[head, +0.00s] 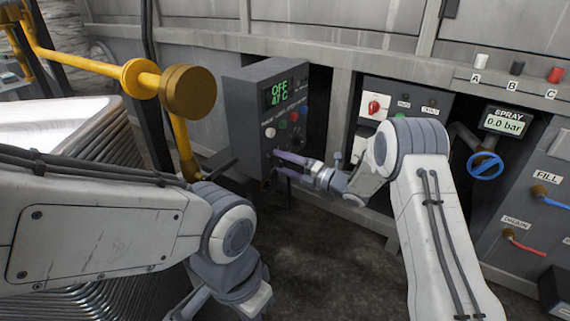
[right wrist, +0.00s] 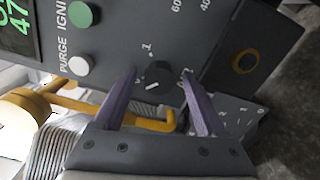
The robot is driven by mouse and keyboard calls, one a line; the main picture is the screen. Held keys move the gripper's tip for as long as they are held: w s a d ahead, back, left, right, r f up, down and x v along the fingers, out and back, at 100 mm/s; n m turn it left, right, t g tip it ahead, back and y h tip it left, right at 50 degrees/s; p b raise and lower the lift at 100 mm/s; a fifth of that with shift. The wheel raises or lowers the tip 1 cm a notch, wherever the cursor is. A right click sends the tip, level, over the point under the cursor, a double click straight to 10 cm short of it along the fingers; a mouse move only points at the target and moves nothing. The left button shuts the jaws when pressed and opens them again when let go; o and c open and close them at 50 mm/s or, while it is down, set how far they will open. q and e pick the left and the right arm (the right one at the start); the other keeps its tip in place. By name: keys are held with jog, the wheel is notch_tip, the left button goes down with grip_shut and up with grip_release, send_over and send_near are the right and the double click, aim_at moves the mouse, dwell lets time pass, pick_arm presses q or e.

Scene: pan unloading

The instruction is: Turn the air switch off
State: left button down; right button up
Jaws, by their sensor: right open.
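A grey control box (head: 248,135) stands left of centre in the head view, its display reading OFF and 47 C. A black rotary knob (right wrist: 156,76) with a white pointer mark sits low on its face. It looks like the air switch, but I cannot read its label. My right gripper (head: 281,166) is at the lower part of the box. In the right wrist view its purple fingers (right wrist: 158,73) are open, one on each side of the knob. I cannot tell whether they touch it. My left arm is at the lower left; its fingers do not show.
A green button (right wrist: 83,14) and a white button (right wrist: 79,66) sit near the knob. A yellow pipe (head: 90,65) crosses at the upper left. Stacked metal plates (head: 88,130) stand at left. A blue valve wheel (head: 485,166) is at right.

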jog(key=p+v, duration=0.4)
jog(key=v, duration=0.6)
jog(key=shift+s+d, duration=0.2)
jog(key=s+a+r+m+h+p, duration=0.3)
jog(key=a+r+m+h+p, duration=0.35)
jog(key=r+m+h, duration=0.45)
jog(key=s+d+r+m+g+h+p, duration=0.1)
jog(key=s+r+m+g+p, duration=0.3)
jog(key=s, duration=0.8)
jog(key=s+r+m+g+h, duration=0.1)
jog(key=s+r+m+g, duration=0.3)
jog(key=s, duration=0.8)
jog(key=s+d+m+g+h+p, duration=0.15)
jog(key=s+m, duration=0.45)
jog(key=s, duration=0.6)
notch_tip(320, 180, up, 38)
jog(key=p, duration=3.8)
